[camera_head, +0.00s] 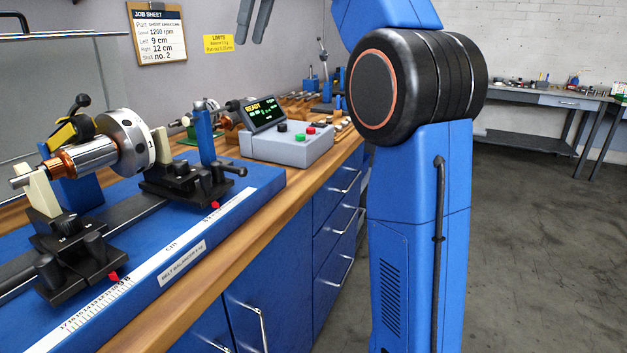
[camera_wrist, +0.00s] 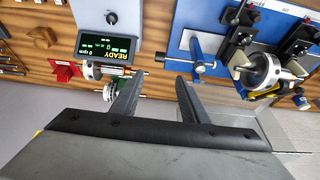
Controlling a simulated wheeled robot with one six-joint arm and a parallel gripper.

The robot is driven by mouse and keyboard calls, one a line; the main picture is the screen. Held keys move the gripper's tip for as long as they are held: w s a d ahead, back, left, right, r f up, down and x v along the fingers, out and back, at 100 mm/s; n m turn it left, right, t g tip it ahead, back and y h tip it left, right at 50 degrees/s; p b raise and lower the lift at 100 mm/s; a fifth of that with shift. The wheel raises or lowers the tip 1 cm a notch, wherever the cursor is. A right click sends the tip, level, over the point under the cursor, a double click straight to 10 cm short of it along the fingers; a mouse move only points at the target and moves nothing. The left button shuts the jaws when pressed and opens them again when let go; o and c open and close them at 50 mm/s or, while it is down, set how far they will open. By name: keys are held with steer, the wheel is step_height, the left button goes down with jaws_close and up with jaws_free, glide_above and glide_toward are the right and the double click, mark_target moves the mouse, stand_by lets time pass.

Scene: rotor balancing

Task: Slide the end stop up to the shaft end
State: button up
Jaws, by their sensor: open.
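The rotor (camera_head: 88,158), with a silver end disc and copper bands, lies across two pale supports on the blue balancing bed (camera_head: 262,178). A blue upright post (camera_head: 205,138) with a silver pin at its top, which looks like the end stop, stands to the right of the disc. In the wrist view the post (camera_wrist: 197,52) and its pin sit left of the disc (camera_wrist: 264,70), with a gap between. The shaft end facing it is hard to make out. My gripper (camera_head: 254,28) is open and empty, high above the bench; its fingers (camera_wrist: 159,78) also show in the wrist view.
A grey control box (camera_head: 290,148) with a READY display stands right of the bed, with small parts behind it. Black support carriages (camera_head: 78,262) sit on the bed beside a white scale (camera_head: 150,262). A job sheet (camera_head: 157,35) hangs on the wall.

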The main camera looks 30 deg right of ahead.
steer(key=s+f+m+h, duration=0.1)
steer(key=s+f+m, duration=0.2)
steer(key=s+f, duration=1)
steer(key=s+d+f+m+t+h, duration=0.1)
steer(key=s+f+m, duration=0.1)
steer(key=s+f, duration=1.2)
step_height(320, 180, down, 5)
steer(key=shift+d+r+m, duration=0.15)
steer(key=shift+r+m, duration=0.05)
steer(key=shift+m, duration=0.2)
